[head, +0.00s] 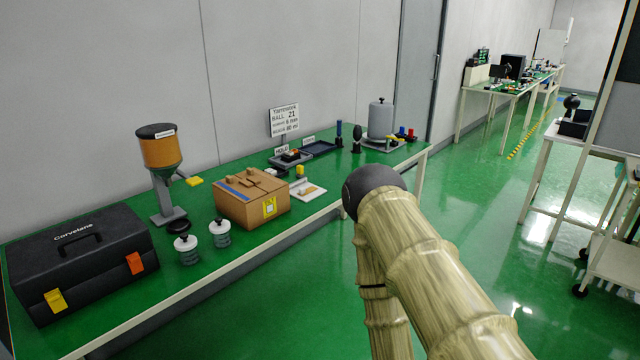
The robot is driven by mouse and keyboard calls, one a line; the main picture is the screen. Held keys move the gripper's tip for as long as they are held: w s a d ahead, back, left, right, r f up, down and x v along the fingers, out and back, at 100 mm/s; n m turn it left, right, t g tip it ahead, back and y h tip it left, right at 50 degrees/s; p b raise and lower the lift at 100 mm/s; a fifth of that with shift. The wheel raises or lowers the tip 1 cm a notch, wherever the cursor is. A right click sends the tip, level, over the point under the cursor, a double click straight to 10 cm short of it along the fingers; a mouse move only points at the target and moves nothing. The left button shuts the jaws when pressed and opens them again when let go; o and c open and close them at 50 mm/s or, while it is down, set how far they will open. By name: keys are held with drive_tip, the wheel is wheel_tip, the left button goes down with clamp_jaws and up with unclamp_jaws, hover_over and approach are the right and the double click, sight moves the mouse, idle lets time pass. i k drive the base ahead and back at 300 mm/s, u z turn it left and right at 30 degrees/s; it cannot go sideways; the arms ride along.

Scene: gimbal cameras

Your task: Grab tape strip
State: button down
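A cardboard box (243,205) sits on the green worktable, with flaps or loose pieces standing up on its top. A blue strip (235,191) lies along the top at its left side; it looks like tape, but I cannot tell for sure.
Open green floor (480,200) lies to the right.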

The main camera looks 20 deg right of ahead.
sight(303, 191)
drive_tip(key=u, duration=0.1)
drive_tip(key=i, duration=1.15)
drive_tip(key=u, duration=0.1)
